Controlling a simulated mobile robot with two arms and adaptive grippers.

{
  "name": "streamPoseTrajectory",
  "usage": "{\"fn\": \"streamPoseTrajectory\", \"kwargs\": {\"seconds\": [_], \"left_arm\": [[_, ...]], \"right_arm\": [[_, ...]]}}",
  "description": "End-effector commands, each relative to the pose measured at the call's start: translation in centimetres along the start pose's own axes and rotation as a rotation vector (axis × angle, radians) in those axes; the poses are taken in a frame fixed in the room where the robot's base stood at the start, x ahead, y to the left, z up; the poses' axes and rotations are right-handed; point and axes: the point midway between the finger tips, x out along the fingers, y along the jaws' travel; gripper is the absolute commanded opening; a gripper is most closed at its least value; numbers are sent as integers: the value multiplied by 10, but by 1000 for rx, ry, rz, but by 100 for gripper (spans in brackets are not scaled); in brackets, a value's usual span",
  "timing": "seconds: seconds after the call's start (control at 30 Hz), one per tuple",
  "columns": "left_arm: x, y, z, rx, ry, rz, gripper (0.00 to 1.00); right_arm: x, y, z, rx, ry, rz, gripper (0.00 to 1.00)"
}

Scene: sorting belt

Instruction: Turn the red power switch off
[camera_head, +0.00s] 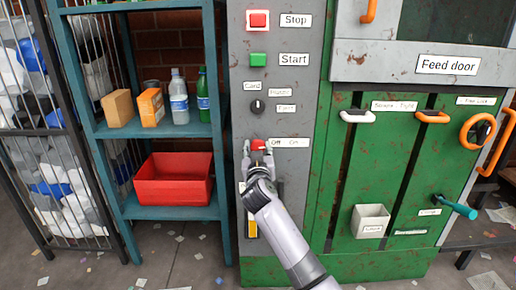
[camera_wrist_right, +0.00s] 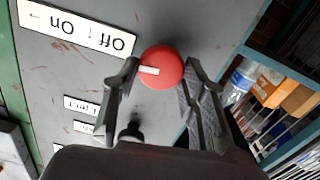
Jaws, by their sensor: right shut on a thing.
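The red power switch (camera_head: 259,145) is a round red knob on the grey control panel, beside an "Off / On" label (camera_head: 291,142). My right gripper (camera_head: 258,156) is at the knob, its fingers on either side. My left gripper is not in view.
Above on the panel are a red Stop button (camera_head: 258,19), a green Start button (camera_head: 258,60) and a black selector knob (camera_head: 257,107). A teal shelf (camera_head: 170,132) with bottles, boxes and a red bin (camera_head: 174,190) stands left. Green machine doors (camera_head: 400,160) with handles are right.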

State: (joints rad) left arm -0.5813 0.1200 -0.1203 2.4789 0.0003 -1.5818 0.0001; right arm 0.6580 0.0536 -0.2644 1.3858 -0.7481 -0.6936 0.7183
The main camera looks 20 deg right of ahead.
Motion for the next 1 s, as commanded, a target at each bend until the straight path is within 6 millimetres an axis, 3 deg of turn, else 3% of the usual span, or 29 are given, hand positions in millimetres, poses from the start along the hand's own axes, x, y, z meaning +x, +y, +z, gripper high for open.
{"fn": "streamPoseTrajectory", "kwargs": {"seconds": [0.37,0.73,1.0], "left_arm": [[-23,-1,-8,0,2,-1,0],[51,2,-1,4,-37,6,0],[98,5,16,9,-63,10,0]], "right_arm": [[0,-2,-2,-336,-2,-1,11],[0,-2,-1,-689,-1,0,11],[0,-4,0,-946,0,-1,11]]}}
